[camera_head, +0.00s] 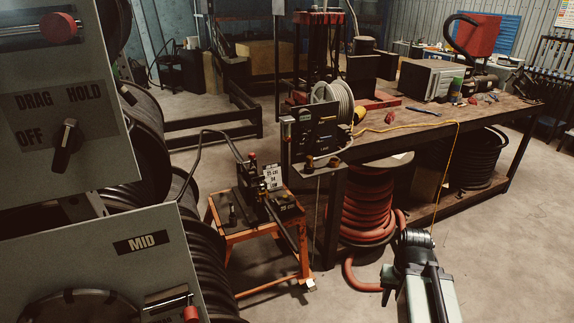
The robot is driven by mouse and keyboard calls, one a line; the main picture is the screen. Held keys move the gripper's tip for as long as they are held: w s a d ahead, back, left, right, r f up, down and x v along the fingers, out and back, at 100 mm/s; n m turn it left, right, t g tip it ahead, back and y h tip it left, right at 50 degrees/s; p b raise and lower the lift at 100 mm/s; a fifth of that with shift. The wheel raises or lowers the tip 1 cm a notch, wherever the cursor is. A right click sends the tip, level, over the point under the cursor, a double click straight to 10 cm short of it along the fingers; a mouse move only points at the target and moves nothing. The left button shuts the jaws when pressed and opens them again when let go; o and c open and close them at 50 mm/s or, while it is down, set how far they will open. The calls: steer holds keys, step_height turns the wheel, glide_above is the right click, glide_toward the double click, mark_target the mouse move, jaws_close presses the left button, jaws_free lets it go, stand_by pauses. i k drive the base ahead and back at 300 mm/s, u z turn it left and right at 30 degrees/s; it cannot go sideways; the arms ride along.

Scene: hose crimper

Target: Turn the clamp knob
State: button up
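No part is marked as the clamp knob, so I cannot tell which one it is. A black pointer knob (67,146) sits on the grey panel (35,180) at the left, among the words DRAG, HOLD and OFF. A small dark machine (262,190) with a tag and a small red tip stands on an orange stand (240,236) in the middle. Small brownish round parts (322,162) sit at the near corner of the workbench. My arm shows at the lower right, apart from all of these. My gripper's fingers are not visible.
A long workbench (440,126) holds a hose reel (331,103), a grey box (430,79) and loose tools. Red hose (368,212) is coiled beneath it. A lower panel (150,262) marked MID and black hose coils fill the left. Floor is clear at right.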

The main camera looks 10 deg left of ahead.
mark_target(257, 178)
steer(key=z, duration=0.05)
steer(key=i, duration=0.85)
steer(key=u, duration=0.65)
steer(key=i, duration=0.65)
steer(key=u, duration=0.65)
